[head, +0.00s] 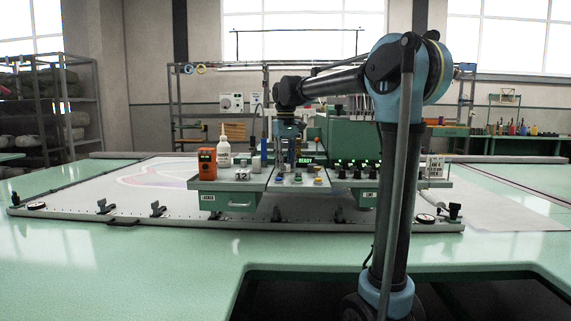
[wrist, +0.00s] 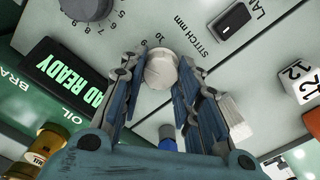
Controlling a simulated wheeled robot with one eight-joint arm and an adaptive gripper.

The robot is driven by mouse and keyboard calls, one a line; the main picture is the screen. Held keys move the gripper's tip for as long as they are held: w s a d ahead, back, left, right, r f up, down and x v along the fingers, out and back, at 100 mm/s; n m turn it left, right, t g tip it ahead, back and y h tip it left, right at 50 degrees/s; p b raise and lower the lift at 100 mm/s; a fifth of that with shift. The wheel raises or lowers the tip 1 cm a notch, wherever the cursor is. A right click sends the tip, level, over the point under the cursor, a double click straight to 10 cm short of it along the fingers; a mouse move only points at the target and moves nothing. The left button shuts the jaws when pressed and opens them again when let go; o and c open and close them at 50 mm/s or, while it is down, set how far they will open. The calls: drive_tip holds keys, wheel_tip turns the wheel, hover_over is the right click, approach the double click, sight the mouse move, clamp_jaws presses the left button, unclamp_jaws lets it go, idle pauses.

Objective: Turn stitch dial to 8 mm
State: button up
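The stitch dial is a pale round knob (wrist: 161,70) on a light grey panel, beside the words "STITCH mm", in the wrist view. My gripper (wrist: 160,84) has one finger on each side of the knob, with the knob between the fingertips. The fingers look spread, with a narrow gap to the knob on each side. In the head view my gripper (head: 289,147) points down over the machine's panel, and the dial cannot be made out.
A dark display (wrist: 68,75) reading "READY" and a larger dark knob (wrist: 85,8) lie near the dial. A black rocker switch (wrist: 234,20) and a numbered white block (wrist: 300,85) are to the right. An orange device (head: 207,164) and white bottle (head: 224,153) stand left.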

drive_tip(key=shift+n, duration=0.6)
drive_tip(key=o, duration=1.1)
wheel_tip(320, 180, up, 12)
drive_tip(key=shift+w+f, duration=0.1)
